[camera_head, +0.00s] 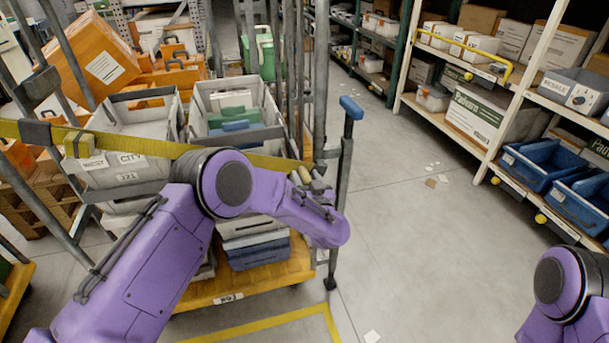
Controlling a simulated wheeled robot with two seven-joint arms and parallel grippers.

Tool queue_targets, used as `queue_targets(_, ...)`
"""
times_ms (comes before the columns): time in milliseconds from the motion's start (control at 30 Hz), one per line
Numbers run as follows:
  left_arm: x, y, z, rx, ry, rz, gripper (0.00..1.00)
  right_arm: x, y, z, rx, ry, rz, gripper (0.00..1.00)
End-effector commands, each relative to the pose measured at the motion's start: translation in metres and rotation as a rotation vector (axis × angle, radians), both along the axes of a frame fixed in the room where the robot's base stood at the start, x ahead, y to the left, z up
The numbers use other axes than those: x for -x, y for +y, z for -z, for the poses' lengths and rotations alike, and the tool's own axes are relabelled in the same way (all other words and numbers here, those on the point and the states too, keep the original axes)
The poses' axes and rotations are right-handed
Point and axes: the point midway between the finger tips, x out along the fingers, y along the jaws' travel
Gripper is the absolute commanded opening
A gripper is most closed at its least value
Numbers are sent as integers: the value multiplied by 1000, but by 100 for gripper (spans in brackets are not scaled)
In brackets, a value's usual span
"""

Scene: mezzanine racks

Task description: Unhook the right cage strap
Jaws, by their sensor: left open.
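A yellow strap (268,161) runs across the front of the grey roll cage (320,80), from the left edge of the view to the cage's right post. A dark buckle (36,132) sits on its left part. My left arm crosses in front of the strap's middle and hides a piece of it. My left gripper (308,184) is open, small and partly hidden, close to the strap's right end by the right post. Whether it touches the strap's end fitting I cannot tell. My right arm shows only at the lower right; its gripper is out of view.
Grey totes (130,150) and stacked boxes stand in the cage on an orange base (215,291). A blue-topped upright bar (350,108) stands at its right. The aisle floor (400,220) is mostly clear. Shelving with blue bins (540,166) lines the right.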

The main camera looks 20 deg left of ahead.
Motion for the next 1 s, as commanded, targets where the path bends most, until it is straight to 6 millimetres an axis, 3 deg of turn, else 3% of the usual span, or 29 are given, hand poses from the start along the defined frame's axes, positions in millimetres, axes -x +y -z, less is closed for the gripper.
queue_targets(133, -11, 8, 0, 0, 1, -1, 54, 0, 0, -2, 0, 0, 0, 43)
queue_targets(367, -12, 10, 1, -1, 1, 0, 54, 0, 0, -1, 0, 0, 0, 43)
queue_targets(400, -12, 10, 1, -1, 1, 0, 50, 0, 0, -1, 0, 0, 0, 43)
queue_targets(567, -12, 9, 1, -1, 1, 0, 0, 0, 0, -1, 0, 0, 0, 43)
queue_targets(833, -11, 11, 8, -7, 6, 1, 0, 0, 0, 3, 0, 0, 0, 43)
queue_targets(1000, -6, 19, 38, -37, 26, 2, 0, 0, 0, 17, 0, 0, 0, 43)
